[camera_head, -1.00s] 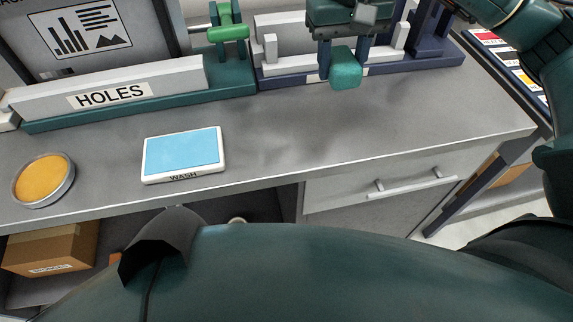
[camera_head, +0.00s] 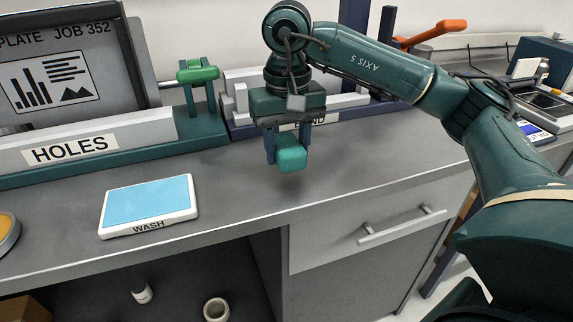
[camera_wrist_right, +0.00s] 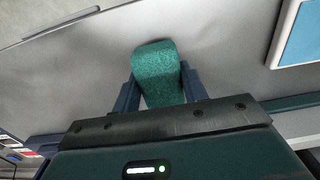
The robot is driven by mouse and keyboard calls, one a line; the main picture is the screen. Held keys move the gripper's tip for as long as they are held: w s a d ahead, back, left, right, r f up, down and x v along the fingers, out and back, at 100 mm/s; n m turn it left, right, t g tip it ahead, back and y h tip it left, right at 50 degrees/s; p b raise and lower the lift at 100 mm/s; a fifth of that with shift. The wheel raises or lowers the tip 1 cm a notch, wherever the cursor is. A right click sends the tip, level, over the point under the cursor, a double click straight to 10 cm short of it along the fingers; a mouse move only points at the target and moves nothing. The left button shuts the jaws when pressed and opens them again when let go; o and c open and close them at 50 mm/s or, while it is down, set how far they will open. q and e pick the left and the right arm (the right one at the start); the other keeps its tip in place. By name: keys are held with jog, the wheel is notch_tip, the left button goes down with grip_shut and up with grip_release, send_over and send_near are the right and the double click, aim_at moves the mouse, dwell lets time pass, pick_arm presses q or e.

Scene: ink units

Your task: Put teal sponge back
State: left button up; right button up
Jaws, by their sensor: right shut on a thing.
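The teal sponge (camera_head: 291,154) is held between the blue fingers of my right gripper (camera_head: 288,148), above the grey counter. The right wrist view also shows the sponge (camera_wrist_right: 158,72) between both fingers (camera_wrist_right: 160,88), with the counter surface beyond it. The white tray with a light blue pad (camera_head: 150,203), marked WASH, lies on the counter to the left of and nearer than the sponge. A corner of this tray shows in the right wrist view (camera_wrist_right: 300,35). My left gripper is not in view.
A long green and white fixture marked HOLES (camera_head: 85,148) stands along the back left. A navy fixture (camera_head: 340,112) is behind my right gripper. A drawer with a handle (camera_head: 400,227) is below the counter. The counter between tray and sponge is clear.

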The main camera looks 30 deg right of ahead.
aim_at(287, 164)
notch_tip(287, 164, down, 4)
jog(key=shift+r, duration=0.25)
jog(key=shift+f, duration=0.15)
jog(key=o, duration=1)
jog(key=shift+c, duration=0.2)
